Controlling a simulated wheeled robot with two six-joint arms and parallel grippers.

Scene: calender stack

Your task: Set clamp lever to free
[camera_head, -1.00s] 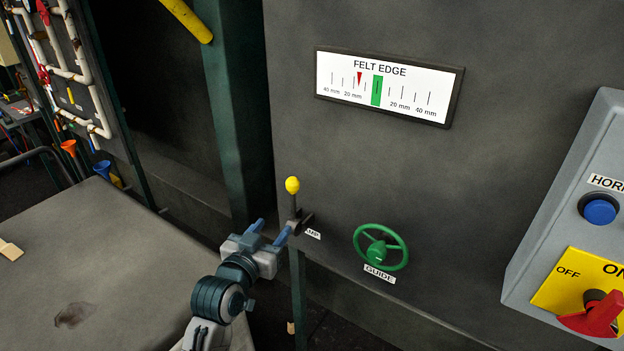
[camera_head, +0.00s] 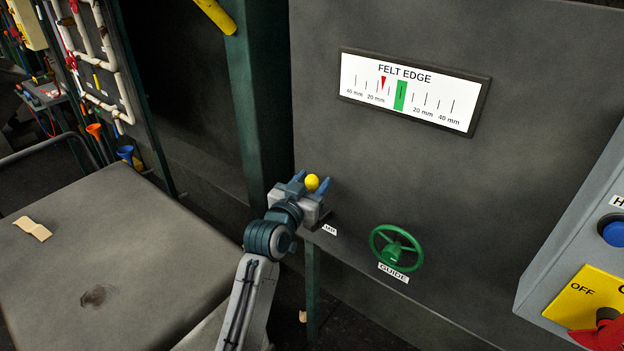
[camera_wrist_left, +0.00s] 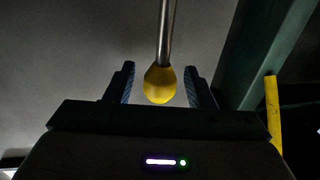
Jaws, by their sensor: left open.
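The clamp lever's yellow knob (camera_head: 312,183) shows between the blue fingers of my left gripper (camera_head: 311,185) in the head view. The gripper hides the lever's rod and most of its label there. In the left wrist view the knob (camera_wrist_left: 160,84) hangs in the picture between the two open fingers (camera_wrist_left: 159,88), with a gap on each side. Its grey metal rod (camera_wrist_left: 167,30) runs up out of the frame. My right gripper is in neither view.
A green guide handwheel (camera_head: 397,248) sits right of the lever on the grey panel. Above is the felt edge gauge (camera_head: 414,90), its red pointer left of the green band. A control box (camera_head: 575,200) stands at the right. A grey tabletop (camera_head: 130,240) lies at the left.

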